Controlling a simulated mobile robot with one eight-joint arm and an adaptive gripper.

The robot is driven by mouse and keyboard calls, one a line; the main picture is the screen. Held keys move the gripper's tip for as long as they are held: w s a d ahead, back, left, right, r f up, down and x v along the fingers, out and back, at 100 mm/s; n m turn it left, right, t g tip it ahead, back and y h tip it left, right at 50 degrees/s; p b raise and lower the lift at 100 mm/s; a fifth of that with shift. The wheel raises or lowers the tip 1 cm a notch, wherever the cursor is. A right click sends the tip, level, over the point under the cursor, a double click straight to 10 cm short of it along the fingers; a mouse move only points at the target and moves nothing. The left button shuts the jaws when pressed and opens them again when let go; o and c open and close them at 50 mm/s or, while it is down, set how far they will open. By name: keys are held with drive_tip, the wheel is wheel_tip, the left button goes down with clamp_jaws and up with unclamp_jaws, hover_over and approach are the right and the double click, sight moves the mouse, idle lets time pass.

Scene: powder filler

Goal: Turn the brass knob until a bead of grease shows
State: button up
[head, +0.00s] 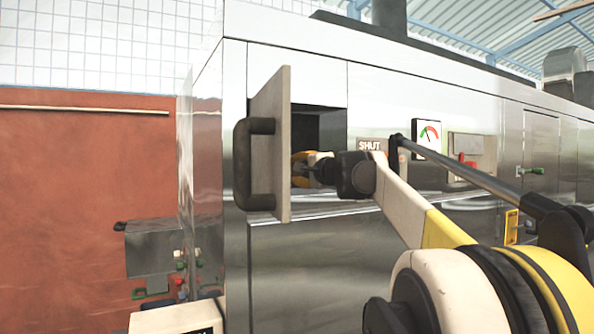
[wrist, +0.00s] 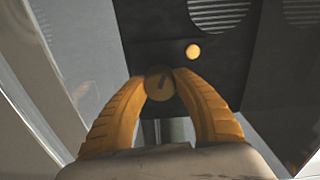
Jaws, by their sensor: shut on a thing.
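The brass knob (wrist: 159,84) shows in the wrist view between the tips of my gripper (wrist: 160,76). Its round face has a dark slot or mark across it. My gripper's two yellow fingers are closed on the knob from both sides. A small round yellow spot (wrist: 193,51) sits on the dark panel just above and right of the knob; I cannot tell if it is grease. In the head view my gripper (head: 306,167) reaches into a dark opening in the steel machine, and the knob itself is hidden there.
An open hatch door (head: 270,145) with a black handle (head: 254,163) stands out left of the opening. A gauge (head: 427,139), a "SHUT" label (head: 370,145) and a red switch (head: 467,160) are on the front panel to the right. Round vents (wrist: 217,14) show on the dark panel.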

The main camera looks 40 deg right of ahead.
drive_tip(key=shift+m, duration=0.6)
drive_tip(key=o, duration=1.2)
drive_tip(key=v, duration=1.2)
